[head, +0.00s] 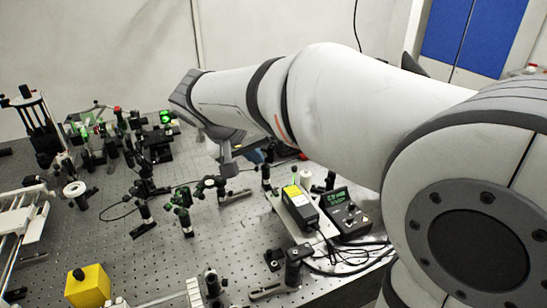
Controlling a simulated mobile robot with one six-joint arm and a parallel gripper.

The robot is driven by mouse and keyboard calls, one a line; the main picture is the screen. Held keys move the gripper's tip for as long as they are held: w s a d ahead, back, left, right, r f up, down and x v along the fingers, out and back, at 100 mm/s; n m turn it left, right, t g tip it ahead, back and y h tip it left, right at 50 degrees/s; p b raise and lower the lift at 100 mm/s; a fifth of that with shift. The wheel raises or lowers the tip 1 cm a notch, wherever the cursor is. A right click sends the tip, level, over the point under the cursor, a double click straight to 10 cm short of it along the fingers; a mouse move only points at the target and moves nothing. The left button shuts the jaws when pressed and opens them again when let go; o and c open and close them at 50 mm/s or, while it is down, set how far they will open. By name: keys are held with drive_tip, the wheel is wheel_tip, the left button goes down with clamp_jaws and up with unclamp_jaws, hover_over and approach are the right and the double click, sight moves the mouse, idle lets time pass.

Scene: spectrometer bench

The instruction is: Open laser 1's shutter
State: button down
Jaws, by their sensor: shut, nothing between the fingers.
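A black laser-like box (299,208) with a yellow label sits on a pale plate right of the middle of the bench. I see no marking that tells whether it is laser 1, and I cannot make out its shutter. A black control box (346,214) with a small green display and knobs stands just right of it. My gripper (229,168) shows small and partly hidden below my wrist, pointing down above the bench, behind and left of the black box. It is shut and empty, and appears apart from the box.
Several optic mounts, some glowing green (166,117), crowd the back left of the perforated bench (150,265). A yellow cube (88,286) stands at the front left. Black cables (352,256) lie by the control box. My arm covers much of the right side.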

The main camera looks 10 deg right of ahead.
drive_tip(key=w+d+f, duration=0.1)
drive_tip(key=d+f, duration=0.1)
drive_tip(key=d+f+p, duration=0.1)
drive_tip(key=d+f, duration=0.1)
drive_tip(key=w+d+f, duration=0.1)
drive_tip(key=d+f, duration=0.1)
drive_tip(key=d, duration=0.1)
drive_tip(key=shift+w+p, duration=0.35)
